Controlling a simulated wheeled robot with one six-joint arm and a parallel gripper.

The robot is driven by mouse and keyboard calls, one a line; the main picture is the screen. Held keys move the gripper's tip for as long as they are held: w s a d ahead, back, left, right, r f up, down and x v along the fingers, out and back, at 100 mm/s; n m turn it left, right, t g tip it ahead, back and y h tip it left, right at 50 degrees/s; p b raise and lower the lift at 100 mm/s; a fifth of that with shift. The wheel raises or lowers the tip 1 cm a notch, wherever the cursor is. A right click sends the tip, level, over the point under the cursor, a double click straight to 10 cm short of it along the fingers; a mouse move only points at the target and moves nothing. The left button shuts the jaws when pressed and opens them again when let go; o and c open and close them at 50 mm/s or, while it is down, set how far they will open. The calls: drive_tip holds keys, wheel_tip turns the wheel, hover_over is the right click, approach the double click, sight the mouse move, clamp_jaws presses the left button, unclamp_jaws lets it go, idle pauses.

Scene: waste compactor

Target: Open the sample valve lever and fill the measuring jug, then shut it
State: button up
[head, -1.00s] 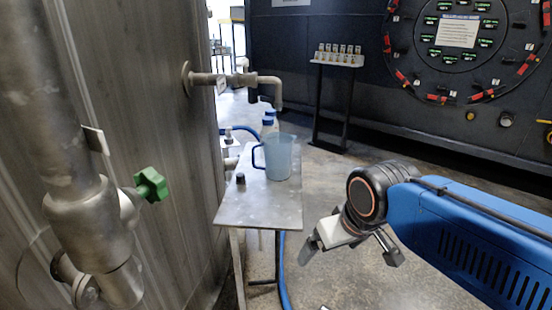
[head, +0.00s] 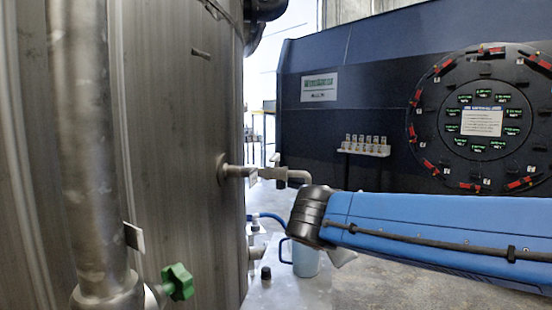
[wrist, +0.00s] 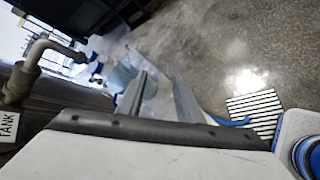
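The sample pipe (head: 250,172) comes out of the tank wall and bends down at a spout (head: 305,177). I cannot make out its valve lever. The translucent blue measuring jug (head: 305,262) stands on the metal table (head: 285,296) below the spout, partly hidden by my arm. In the wrist view the pipe (wrist: 45,45) is at upper left, and the pale blue jug (wrist: 122,74) lies behind the left finger. My gripper (wrist: 160,76) has its fingers apart with nothing held between them. In the head view it is mostly hidden behind my arm.
A green knob (head: 177,282) sits on the large pipe (head: 90,150) at left. A small dark knob (head: 266,273) stands on the table near the jug. A rack of small bottles (head: 366,146) and a round panel (head: 482,118) are behind.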

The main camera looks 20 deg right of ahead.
drive_tip(key=w+a+r+n+t+h, duration=0.1)
drive_tip(key=w+a+r+n+t, duration=0.2)
drive_tip(key=w+a+r+n, duration=0.3)
drive_tip(key=n+t, duration=0.5)
drive_tip(key=n, duration=0.2)
approach(276, 156)
drive_tip(key=x, duration=1.1)
drive_tip(key=shift+w+a, duration=0.1)
drive_tip(key=shift+w, duration=0.05)
clamp_jaws()
